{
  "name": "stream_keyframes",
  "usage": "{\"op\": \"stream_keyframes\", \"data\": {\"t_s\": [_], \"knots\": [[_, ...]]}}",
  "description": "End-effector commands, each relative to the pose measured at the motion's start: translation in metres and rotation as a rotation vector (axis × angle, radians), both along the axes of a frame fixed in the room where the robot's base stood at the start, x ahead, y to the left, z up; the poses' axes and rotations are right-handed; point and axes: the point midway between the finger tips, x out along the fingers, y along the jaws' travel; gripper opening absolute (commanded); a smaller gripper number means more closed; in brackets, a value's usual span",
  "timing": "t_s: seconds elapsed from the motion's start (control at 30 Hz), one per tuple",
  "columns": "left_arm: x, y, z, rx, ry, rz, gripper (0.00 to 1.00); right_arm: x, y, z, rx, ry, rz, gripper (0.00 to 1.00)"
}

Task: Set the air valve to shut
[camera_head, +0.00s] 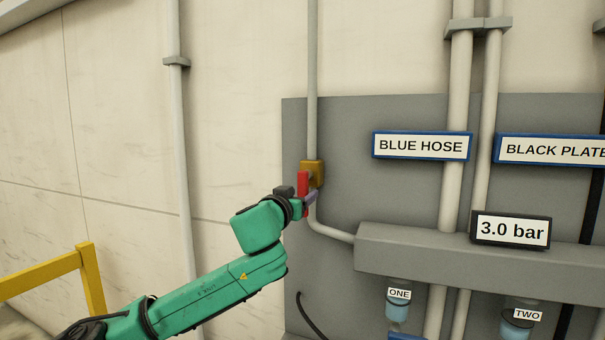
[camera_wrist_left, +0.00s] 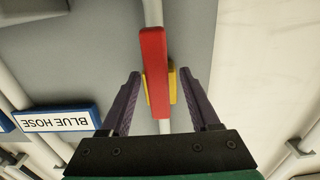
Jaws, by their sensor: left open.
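The air valve has a yellow body (camera_head: 316,170) on a thin vertical pipe at the left part of the grey panel. Its red lever (camera_head: 303,183) stands upright, in line with the pipe. The lever also shows in the left wrist view (camera_wrist_left: 154,72), with the yellow body (camera_wrist_left: 172,86) partly hidden behind it. My left gripper (camera_head: 298,196) is at the valve and open. In the wrist view its two purple fingers (camera_wrist_left: 159,75) stand on either side of the lever, with a gap on both sides. My right gripper is in neither view.
A display (camera_head: 511,230) reads 3.0 bar on the grey manifold (camera_head: 400,252), right of the valve. Signs read BLUE HOSE (camera_head: 422,146) and BLACK PLATE (camera_head: 553,150). Bowls labelled ONE (camera_head: 397,308) and TWO (camera_head: 517,328) hang below. A yellow rail (camera_head: 92,280) stands at lower left.

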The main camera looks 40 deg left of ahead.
Motion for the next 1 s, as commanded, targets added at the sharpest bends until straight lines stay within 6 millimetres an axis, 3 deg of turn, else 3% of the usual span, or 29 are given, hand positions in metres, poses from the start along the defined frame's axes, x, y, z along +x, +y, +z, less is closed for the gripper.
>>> {"op": "stream_keyframes", "data": {"t_s": [0.03, 0.3, 0.33, 0.4, 0.5, 1.0], "knots": [[0.0044, 0.0004, 0.0038, -0.001, 0.001, -0.002, 0.62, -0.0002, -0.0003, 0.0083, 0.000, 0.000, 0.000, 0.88], [0.0083, 0.0007, -0.0021, 0.004, 0.001, -0.003, 0.62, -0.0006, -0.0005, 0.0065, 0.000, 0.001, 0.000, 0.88], [0.0083, 0.0008, -0.0021, 0.004, 0.001, -0.003, 0.59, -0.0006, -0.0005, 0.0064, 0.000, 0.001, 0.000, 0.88], [0.0082, 0.0008, -0.0021, 0.004, 0.001, -0.002, 0.32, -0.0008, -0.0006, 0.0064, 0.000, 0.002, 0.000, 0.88], [0.0082, 0.0009, -0.0019, 0.004, 0.001, -0.002, 0.00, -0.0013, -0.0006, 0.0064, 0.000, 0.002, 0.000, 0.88], [0.0080, 0.0011, -0.0017, 0.003, 0.002, -0.002, 0.00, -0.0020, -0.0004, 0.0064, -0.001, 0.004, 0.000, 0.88]]}}
